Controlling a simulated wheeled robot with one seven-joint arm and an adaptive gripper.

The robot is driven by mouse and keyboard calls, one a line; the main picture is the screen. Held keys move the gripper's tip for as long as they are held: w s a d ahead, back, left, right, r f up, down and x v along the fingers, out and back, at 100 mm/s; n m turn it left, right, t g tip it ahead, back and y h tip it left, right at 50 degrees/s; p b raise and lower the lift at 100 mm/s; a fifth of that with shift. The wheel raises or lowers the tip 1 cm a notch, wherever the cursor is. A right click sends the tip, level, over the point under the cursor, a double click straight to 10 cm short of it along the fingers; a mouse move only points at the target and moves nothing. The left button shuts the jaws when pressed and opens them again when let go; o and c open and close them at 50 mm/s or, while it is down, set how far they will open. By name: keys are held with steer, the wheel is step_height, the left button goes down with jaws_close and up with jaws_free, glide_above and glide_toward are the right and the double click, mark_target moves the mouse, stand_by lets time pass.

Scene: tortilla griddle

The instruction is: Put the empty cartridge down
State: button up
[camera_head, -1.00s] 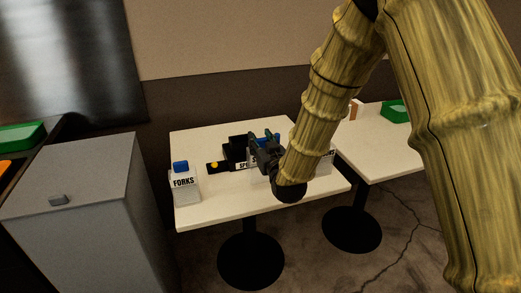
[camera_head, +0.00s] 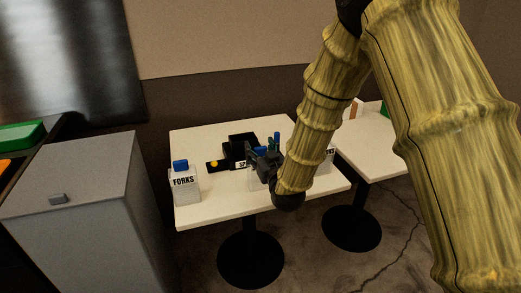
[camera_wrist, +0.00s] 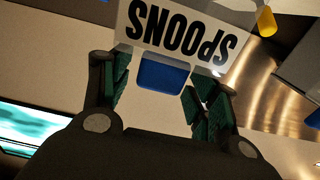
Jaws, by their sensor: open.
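In the wrist view, a white cartridge labelled SPOONS (camera_wrist: 180,32) is seen upside down, with a blue tab (camera_wrist: 164,76) on its near edge. My gripper (camera_wrist: 158,90) is open. Its dark green ridged fingers stand on either side of the blue tab, with visible gaps on both sides. In the head view, my gripper (camera_head: 262,156) is over the middle of the white table (camera_head: 215,212), and the SPOONS cartridge is mostly hidden behind it. I cannot see whether the cartridge is empty or whether its base rests fully on the table.
A FORKS cartridge (camera_head: 184,185) with a blue tab stands at the table's left. A black holder (camera_head: 240,147) with a yellow knob (camera_head: 213,163) lies behind my gripper. Another labelled box (camera_head: 328,158) is partly hidden by my arm. The table's front left is clear.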

steer(key=shift+r, duration=0.15)
steer(key=v, duration=1.2)
steer(key=shift+b, duration=0.4)
steer(key=s+d+f+m+g+h, duration=0.1)
steer(key=s+d+f+g, duration=0.3)
steer(key=f, duration=0.6)
steer(key=s+d+f+g+h, duration=0.1)
steer(key=s+d+f+g, duration=0.15)
steer(key=s+f, duration=0.45)
steer(key=s+d+f+m+g+h, duration=0.1)
steer(key=s+d+f+g+h, duration=0.15)
steer(key=f, duration=0.95)
steer(key=s+d+f+g, duration=0.2)
steer(key=s+f, duration=0.3)
steer(key=s, duration=0.4)
steer(key=s+d+f+m+g, duration=0.1)
steer(key=s+d+f+g, duration=0.2)
steer(key=s, duration=0.6)
steer(key=s+d+f+m+g+h, duration=0.1)
steer(key=s+d+f+g, duration=0.2)
steer(key=s+f, duration=0.3)
steer(key=s+d, duration=0.1)
steer(key=s, duration=0.2)
steer(key=shift+d+f, duration=0.3)
steer(key=shift+d, duration=0.05)
